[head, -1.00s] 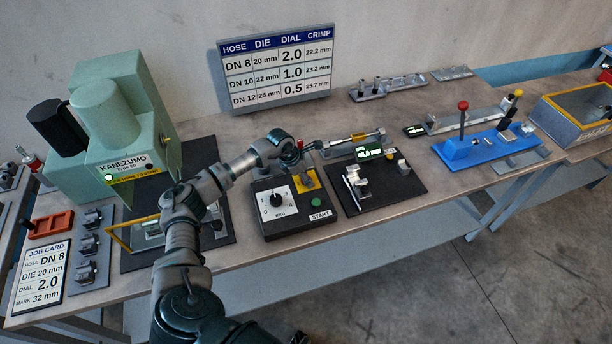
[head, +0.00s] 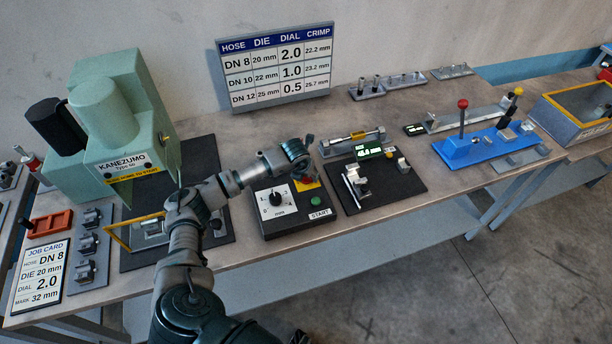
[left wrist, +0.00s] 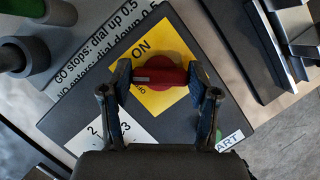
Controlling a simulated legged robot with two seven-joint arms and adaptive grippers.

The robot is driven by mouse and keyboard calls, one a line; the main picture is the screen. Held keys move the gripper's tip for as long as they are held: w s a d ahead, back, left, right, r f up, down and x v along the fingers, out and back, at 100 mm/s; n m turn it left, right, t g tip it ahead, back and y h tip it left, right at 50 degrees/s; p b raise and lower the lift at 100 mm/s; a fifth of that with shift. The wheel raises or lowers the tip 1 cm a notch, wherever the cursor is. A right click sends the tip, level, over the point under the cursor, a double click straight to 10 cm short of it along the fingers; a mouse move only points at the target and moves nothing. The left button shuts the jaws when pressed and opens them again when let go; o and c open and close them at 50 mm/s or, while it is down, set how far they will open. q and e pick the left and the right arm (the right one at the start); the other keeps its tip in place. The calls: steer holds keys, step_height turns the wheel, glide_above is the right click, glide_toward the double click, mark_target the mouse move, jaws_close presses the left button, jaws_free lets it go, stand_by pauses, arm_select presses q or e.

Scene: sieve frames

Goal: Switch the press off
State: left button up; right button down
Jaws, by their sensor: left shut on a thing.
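The press (head: 125,150) is the pale green machine at the left of the bench in the head view. A red rotary switch (left wrist: 160,76) sits on a yellow plate (left wrist: 178,47) marked ON, on the dark control box (head: 285,222). The switch's grip lies crosswise in the left wrist view, with a pale mark at its left end. My left gripper (left wrist: 160,80) is shut on the switch from both sides. In the head view my left gripper (head: 299,158) hides the switch. My right gripper is out of view.
The control box also carries a white dial (head: 276,198) and a green START button (head: 316,201). A dark gauge board (head: 383,193) stands close on its right. A blue fixture (head: 475,149) with a red-knobbed lever is further right. A job card (head: 41,272) lies at the left.

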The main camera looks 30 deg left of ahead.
arm_select(q)
steer(key=n, duration=0.1)
steer(key=n+y+b, duration=0.1)
steer(key=n, duration=0.2)
steer(key=shift+d+f+n+g+y+b, duration=0.1)
steer(key=shift+f+n+g+y+b, duration=0.2)
steer(key=shift+g, duration=0.1)
steer(key=shift+s+n+g+y+b, duration=0.1)
steer(key=shift+n+g+y+b, duration=0.4)
steer(key=shift+n, duration=1.2)
steer(key=o, duration=1.1)
steer(key=shift+o, duration=0.2)
steer(key=shift+r, duration=0.1)
steer(key=shift+r, duration=0.2)
steer(key=shift+d+r, duration=0.1)
steer(key=shift+r, duration=0.2)
steer(key=v, duration=1)
steer(key=shift+d+r, duration=0.15)
steer(key=shift+r, duration=0.2)
